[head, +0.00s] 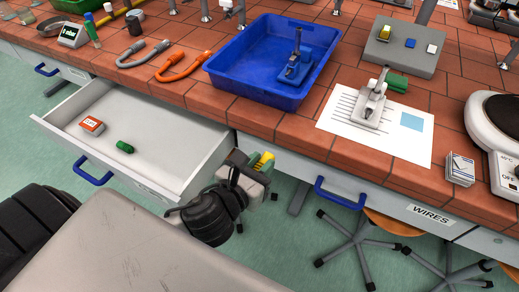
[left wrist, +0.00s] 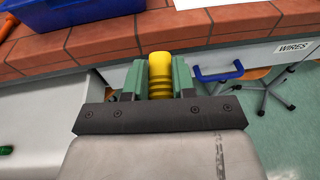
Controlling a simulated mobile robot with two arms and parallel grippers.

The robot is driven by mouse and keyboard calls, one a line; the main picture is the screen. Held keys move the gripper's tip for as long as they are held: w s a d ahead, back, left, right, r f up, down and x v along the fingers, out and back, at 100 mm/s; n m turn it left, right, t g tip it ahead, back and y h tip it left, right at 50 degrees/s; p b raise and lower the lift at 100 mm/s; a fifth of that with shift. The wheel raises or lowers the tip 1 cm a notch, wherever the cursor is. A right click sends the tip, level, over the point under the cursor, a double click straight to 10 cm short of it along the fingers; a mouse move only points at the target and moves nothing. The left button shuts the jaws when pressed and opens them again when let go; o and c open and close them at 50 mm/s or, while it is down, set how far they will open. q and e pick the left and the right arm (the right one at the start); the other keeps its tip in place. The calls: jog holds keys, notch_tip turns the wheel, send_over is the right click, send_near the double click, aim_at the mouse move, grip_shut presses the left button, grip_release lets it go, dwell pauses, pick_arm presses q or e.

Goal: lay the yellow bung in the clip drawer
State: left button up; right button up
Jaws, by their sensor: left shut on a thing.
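The yellow bung (left wrist: 160,75) is ribbed and sits between the two green fingers of my left gripper (left wrist: 158,82), which is shut on it. In the head view the bung (head: 264,161) shows at the tip of my left gripper (head: 254,162), to the right of an open white drawer (head: 165,155) and in front of the bench edge. The drawer has a blue handle and holds a small orange and white box (head: 92,126) and a green bung (head: 125,147). My right gripper is not in view.
A blue tray (head: 226,88) holding a blue-based stand is on the tiled bench above. A closed drawer labelled WIRES (head: 430,217) is to the right. Orange tubing (head: 183,66) lies near the bench edge. Most of the open drawer's floor is clear.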

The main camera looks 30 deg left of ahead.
pick_arm(q)
jog(key=w+d+r+m+g+h, duration=0.4)
jog(key=d+r+m+h, duration=0.3)
jog(key=d+r+h, duration=0.3)
jog(key=w+d+f+m+g+h, duration=0.2)
jog(key=w+d+f+m+g, duration=0.1)
jog(key=d+f+m+g, duration=0.1)
jog(key=shift+w+d+f, duration=0.2)
jog(key=shift+d+f, duration=0.4)
jog(key=shift+f, duration=0.55)
